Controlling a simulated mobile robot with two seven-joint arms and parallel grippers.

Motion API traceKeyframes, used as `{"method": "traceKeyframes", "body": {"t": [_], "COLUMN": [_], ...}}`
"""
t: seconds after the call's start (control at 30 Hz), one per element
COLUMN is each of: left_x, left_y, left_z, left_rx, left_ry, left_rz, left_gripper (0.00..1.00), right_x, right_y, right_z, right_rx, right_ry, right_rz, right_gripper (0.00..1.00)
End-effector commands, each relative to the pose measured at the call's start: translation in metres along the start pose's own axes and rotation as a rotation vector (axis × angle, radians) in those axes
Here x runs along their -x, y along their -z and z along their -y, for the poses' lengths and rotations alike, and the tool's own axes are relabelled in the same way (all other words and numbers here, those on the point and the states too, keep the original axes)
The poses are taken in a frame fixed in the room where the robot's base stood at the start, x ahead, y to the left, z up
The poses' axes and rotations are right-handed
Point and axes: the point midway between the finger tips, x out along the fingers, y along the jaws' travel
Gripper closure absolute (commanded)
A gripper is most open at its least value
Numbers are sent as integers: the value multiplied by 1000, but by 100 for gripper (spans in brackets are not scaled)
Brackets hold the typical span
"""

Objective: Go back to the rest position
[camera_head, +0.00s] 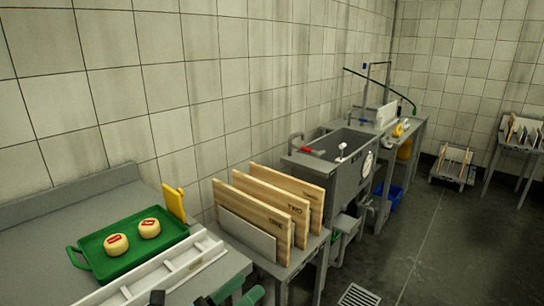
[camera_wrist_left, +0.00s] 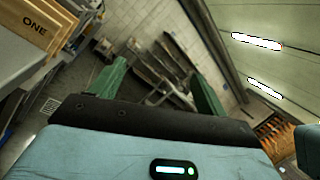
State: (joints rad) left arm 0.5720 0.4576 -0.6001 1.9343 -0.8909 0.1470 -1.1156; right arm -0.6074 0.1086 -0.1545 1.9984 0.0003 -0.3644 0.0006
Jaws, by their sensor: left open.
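My left gripper (camera_head: 240,293) shows at the bottom edge of the head view, with its green fingers just in front of the counter and low beside the board stand. In the left wrist view my left gripper (camera_wrist_left: 160,88) has its two green fingers wide apart, with nothing between them. My right gripper is in neither view.
The tray rests on a grey counter (camera_head: 40,272), with a white slotted rack (camera_head: 165,273) in front. Upright wooden boards (camera_head: 262,210) stand to its right; one marked ONE (camera_wrist_left: 40,25) shows close in the wrist view. A sink unit (camera_head: 340,165) lies beyond. Open floor (camera_head: 450,230) spreads at right.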

Motion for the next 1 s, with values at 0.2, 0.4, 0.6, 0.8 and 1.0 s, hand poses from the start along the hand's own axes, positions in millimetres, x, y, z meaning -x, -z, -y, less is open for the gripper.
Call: {"method": "traceKeyframes", "body": {"t": [0.2,0.4,0.6,0.8,1.0], "left_x": [70,169,279,361,405], "left_y": [19,72,140,187,209], "left_z": [-48,-78,-63,-16,25], "left_rx": [650,1188,1607,1830,1910], "left_ry": [-411,-819,-1247,-1603,-1834], "left_rz": [278,554,857,1122,1293], "left_gripper": [24,24,24,24,24], "right_x": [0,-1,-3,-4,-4], "right_y": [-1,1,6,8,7], "right_z": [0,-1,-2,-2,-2], "right_rx": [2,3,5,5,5], "right_ry": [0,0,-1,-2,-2], "right_rz": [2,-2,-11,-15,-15], "right_gripper": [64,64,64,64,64]}}
